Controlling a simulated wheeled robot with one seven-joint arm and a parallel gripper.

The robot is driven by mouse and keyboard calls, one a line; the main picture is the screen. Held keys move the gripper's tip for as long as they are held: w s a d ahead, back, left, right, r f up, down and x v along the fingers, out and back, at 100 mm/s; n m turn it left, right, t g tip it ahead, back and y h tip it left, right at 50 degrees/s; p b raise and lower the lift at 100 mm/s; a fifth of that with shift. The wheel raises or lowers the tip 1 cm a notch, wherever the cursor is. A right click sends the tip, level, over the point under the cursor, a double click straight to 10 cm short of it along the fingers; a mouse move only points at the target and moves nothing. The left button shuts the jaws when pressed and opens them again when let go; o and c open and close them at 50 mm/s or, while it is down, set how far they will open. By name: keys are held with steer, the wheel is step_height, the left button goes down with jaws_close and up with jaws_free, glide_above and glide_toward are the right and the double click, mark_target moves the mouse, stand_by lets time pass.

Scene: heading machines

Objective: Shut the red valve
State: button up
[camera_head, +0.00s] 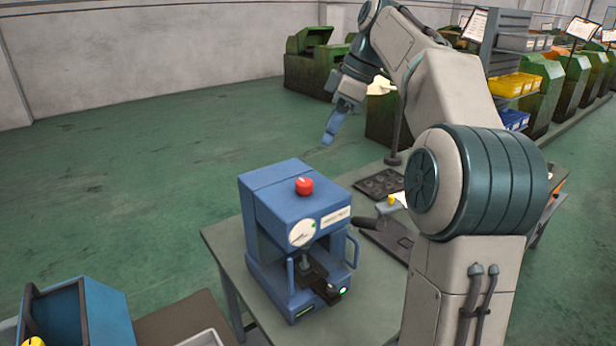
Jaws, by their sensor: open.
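A red knob (304,186), which looks like the red valve, sits on top of a blue machine (285,215) with a round gauge (302,233) on its front. The machine stands on the grey table. My gripper (329,140) hangs in the air above and behind the machine, apart from the knob and slightly to its right in the picture. It holds nothing that I can see. The gap between its fingers is hard to make out from this side. The exact turn of the knob is too small to read.
The grey table (222,245) also bears a dark tray (378,184) and a black-handled tool (385,232) right of the machine. A blue bin (95,310) stands at the lower left. Green machines (312,62) line the back. Green floor at the left is clear.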

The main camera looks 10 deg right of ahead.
mark_target(305, 182)
steer(key=x, duration=1.3)
steer(key=shift+a+f, duration=0.1)
steer(key=shift+f, duration=0.15)
steer(key=c, duration=1)
